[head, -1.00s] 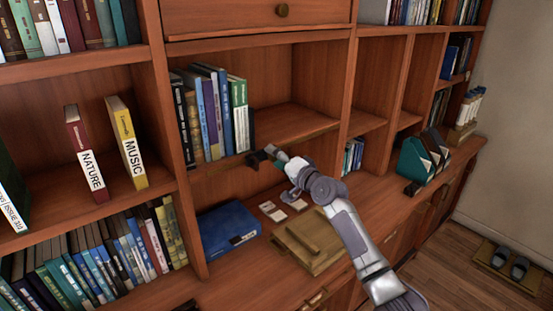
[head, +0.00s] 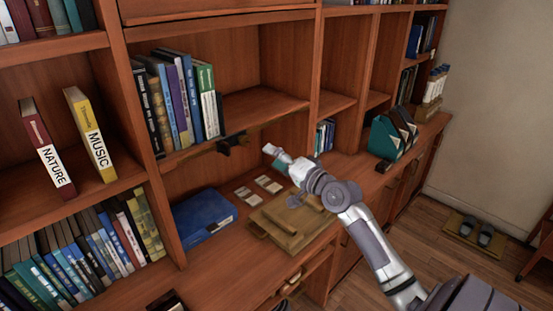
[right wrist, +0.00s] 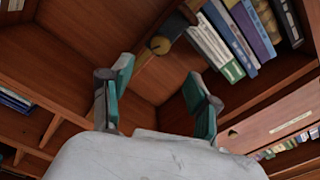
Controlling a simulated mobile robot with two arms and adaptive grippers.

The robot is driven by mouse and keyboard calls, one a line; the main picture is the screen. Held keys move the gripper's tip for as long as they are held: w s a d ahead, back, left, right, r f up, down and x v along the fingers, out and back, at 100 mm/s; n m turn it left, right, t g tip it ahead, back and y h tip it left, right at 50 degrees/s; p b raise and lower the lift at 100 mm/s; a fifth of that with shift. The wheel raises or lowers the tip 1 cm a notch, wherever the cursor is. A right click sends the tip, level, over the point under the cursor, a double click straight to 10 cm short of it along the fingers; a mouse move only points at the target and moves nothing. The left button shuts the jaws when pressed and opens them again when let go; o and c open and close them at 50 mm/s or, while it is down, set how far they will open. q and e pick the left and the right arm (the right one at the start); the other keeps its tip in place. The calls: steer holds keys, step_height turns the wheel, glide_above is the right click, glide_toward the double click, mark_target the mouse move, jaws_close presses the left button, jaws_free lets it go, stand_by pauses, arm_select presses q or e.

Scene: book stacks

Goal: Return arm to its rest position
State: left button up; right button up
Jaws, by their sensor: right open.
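My right arm comes in from the lower right in the head view. Its gripper (head: 272,157) is in the air in front of the middle bookcase bay, apart from the shelf edge. In the right wrist view the gripper (right wrist: 160,88) has its two teal-padded fingers spread, with nothing between them. A dark fixture (head: 233,143) sits at the shelf's front edge, left of the gripper. It shows with a round brass-coloured part (right wrist: 160,45) in the right wrist view. My left gripper is not in view.
Upright books (head: 180,100) stand on the shelf above. A blue box or book (head: 204,218), cards (head: 258,190) and a wooden board (head: 292,222) lie on the counter below. A teal holder (head: 385,138) stands farther right. Open floor (head: 435,215) lies at the right.

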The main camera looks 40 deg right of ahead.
steer(key=shift+s, duration=0.1)
stand_by(0.5)
steer(key=s+a+f+n+g+y, duration=0.1)
steer(key=s+a+f+n+g, duration=0.3)
steer(key=s+a+f, duration=0.35)
steer(key=s+a+f+n+g+y, duration=0.1)
steer(key=s+a+f+n+g, duration=0.3)
steer(key=a+f, duration=0.6)
steer(key=s+a+f+n+g+h, duration=0.2)
steer(key=s+a+f+n+g, duration=0.1)
steer(key=s, duration=0.7)
steer(key=s+a+f+n+g+h, duration=0.1)
steer(key=s+a+f+n+g, duration=0.25)
steer(key=s, duration=0.65)
step_height(320, 180, down, 29)
steer(key=g+b, duration=0.1)
steer(key=b, duration=0.3)
steer(key=s+d+f+g+b, duration=0.1)
steer(key=s+d+f+b, duration=0.2)
steer(key=s+f, duration=1.4)
step_height(320, 180, down, 3)
steer(key=shift+s+d+f, duration=0.2)
steer(key=shift+d, duration=0.1)
